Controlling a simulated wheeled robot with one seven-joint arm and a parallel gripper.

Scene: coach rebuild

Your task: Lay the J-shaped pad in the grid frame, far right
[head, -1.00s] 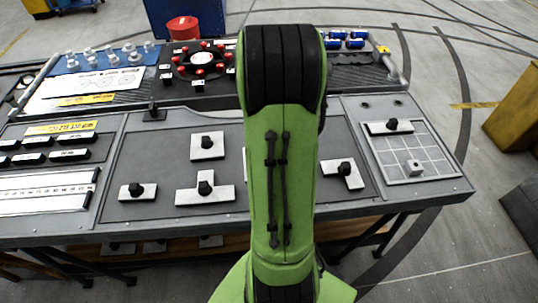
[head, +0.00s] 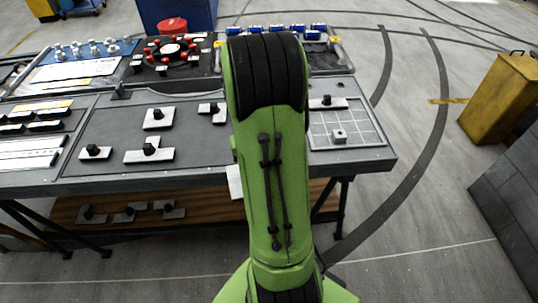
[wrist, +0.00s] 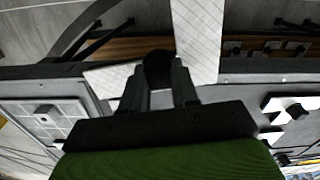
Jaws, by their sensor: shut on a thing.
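My gripper (wrist: 158,88) is shut on the black knob of a white J-shaped pad (wrist: 200,38) in the wrist view. The pad's long bar runs up the picture and a shorter piece sticks out to the left. In the head view my arm hides the gripper, and a white sliver (head: 234,182) of the held pad shows left of the arm, before the bench front. The grid frame (head: 372,134) is at the bench's right end, partly hidden by my arm. It holds a bar-shaped pad (head: 322,104) at the back and a small square block (head: 338,135).
More pads (head: 88,216) lie on the lower shelf. A yellow bin (head: 500,100) stands right; floor between is clear.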

